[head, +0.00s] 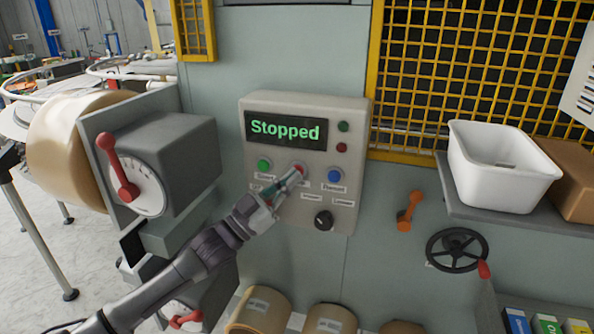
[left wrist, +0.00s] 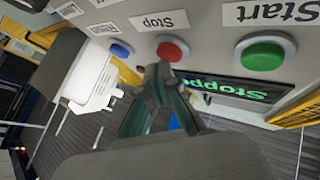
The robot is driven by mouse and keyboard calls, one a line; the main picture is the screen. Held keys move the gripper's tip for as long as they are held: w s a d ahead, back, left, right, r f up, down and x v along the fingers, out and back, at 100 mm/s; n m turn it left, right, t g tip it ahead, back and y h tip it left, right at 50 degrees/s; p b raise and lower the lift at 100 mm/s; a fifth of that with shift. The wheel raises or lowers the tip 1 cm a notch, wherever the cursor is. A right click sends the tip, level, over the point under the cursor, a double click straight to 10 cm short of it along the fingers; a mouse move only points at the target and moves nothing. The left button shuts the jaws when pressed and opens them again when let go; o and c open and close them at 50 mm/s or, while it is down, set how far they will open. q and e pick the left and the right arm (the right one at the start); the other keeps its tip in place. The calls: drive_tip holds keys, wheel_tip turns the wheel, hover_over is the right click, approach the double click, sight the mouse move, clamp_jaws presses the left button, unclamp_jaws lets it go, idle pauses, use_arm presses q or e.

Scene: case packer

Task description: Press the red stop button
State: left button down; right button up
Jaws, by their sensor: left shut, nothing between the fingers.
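The red stop button (left wrist: 172,48) sits on the control panel (head: 255,105), between the green start button (head: 264,164) and a blue button (head: 334,175). In the head view my left gripper (head: 297,171) is shut and empty, its tips at the stop button and covering most of it. In the left wrist view the shut fingertips (left wrist: 158,72) are right by the red button; I cannot tell whether they touch it. The display (head: 286,131) reads "Stopped" in green letters. My right gripper is not in view.
A black knob (head: 323,220) is low on the panel. A grey box with a red lever (head: 118,168) stands left of it. To the right are an orange handle (head: 408,211), a black handwheel (head: 457,249) and a white bin (head: 502,165) on a shelf.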

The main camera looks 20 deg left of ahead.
use_arm(q)
drive_tip(key=shift+s, duration=0.45)
drive_tip(key=shift+s, duration=0.1)
drive_tip(key=shift+s+a+p, duration=0.1)
drive_tip(key=shift+s+p, duration=1.05)
drive_tip(key=shift+s, duration=1.25)
